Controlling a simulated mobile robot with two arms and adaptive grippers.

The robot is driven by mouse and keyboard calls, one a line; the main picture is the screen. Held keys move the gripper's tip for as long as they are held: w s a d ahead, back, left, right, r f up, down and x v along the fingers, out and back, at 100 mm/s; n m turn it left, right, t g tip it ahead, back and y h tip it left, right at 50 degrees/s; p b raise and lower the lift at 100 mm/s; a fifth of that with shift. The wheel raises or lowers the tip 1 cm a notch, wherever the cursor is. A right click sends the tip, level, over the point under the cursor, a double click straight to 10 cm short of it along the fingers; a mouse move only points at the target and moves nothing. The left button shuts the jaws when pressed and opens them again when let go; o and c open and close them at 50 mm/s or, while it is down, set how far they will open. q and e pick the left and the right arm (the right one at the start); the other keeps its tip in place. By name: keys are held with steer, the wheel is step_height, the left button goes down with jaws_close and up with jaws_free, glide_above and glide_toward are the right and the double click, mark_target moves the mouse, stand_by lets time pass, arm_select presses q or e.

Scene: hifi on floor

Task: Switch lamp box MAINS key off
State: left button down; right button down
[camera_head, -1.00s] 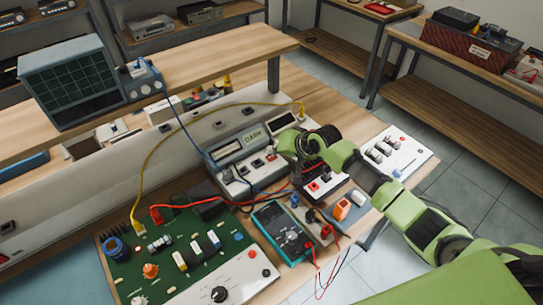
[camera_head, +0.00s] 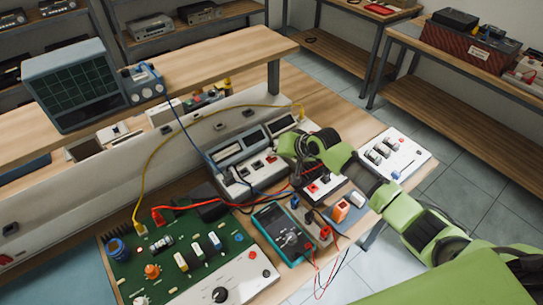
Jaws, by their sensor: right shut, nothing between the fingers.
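The grey lamp box (camera_head: 232,183) stands on the bench along the back panel, with three dark windows (camera_head: 254,139) on its sloping face. A row of small dark and red keys (camera_head: 257,165) sits below the windows. Their lettering is too small to read, so I cannot tell which is MAINS. My right gripper (camera_head: 287,147) is shut and empty at the box's right end, beside the keys and partly covering that end. Its fingertips are not clear, and I cannot tell whether they touch a key. My left gripper is not in view.
A green circuit board (camera_head: 195,240), a teal multimeter (camera_head: 268,222) and red and black leads lie in front. A black-and-red switch box (camera_head: 323,187) is below my gripper. A white panel (camera_head: 397,150) lies at right. A yellow cable (camera_head: 172,128) arches over the bench.

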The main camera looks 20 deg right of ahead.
mark_target(273, 159)
step_height(273, 159, up, 6)
steer(key=p, duration=0.6)
